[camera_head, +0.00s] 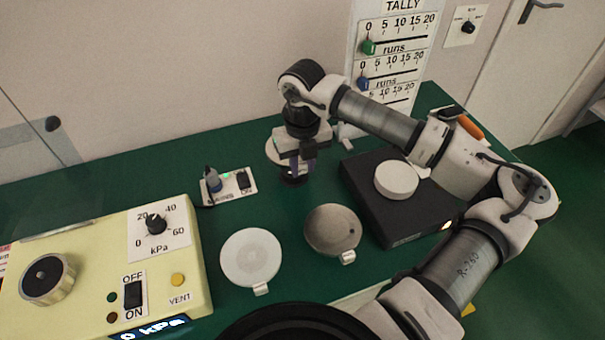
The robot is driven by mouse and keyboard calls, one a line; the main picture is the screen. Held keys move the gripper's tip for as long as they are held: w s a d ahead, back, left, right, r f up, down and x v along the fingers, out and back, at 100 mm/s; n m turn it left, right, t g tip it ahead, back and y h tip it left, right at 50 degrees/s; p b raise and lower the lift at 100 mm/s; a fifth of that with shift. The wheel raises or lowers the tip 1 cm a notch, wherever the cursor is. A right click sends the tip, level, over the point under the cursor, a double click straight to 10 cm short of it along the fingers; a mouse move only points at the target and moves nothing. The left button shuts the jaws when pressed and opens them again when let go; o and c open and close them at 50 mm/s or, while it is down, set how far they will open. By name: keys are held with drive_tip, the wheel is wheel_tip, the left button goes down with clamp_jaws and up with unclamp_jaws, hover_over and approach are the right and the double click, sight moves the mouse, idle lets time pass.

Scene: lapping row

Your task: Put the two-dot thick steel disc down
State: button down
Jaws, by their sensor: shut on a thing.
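My gripper (294,167) points down over the back middle of the green bench. It is shut on a small dark thing (294,180), which I take to be the two-dot thick steel disc. The fingers hide most of it, and no dots can be made out. I cannot tell whether it touches the bench. A pale round plate (272,155) shows partly behind the gripper.
A white round plate (251,257) and a grey-brown one (333,229), both with tabs, lie in front. A black box (409,226) with a white disc (396,180) stands right. A small switch panel (228,187) and a cream pressure console (90,285) are left.

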sight(303, 173)
drive_tip(key=shift+f+p, duration=0.4)
drive_tip(key=shift+f, duration=2.1)
drive_tip(key=shift+f, duration=0.15)
drive_tip(key=c, duration=1.2)
unclamp_jaws()
wheel_tip(303, 173, up, 12)
drive_tip(key=b, duration=0.3)
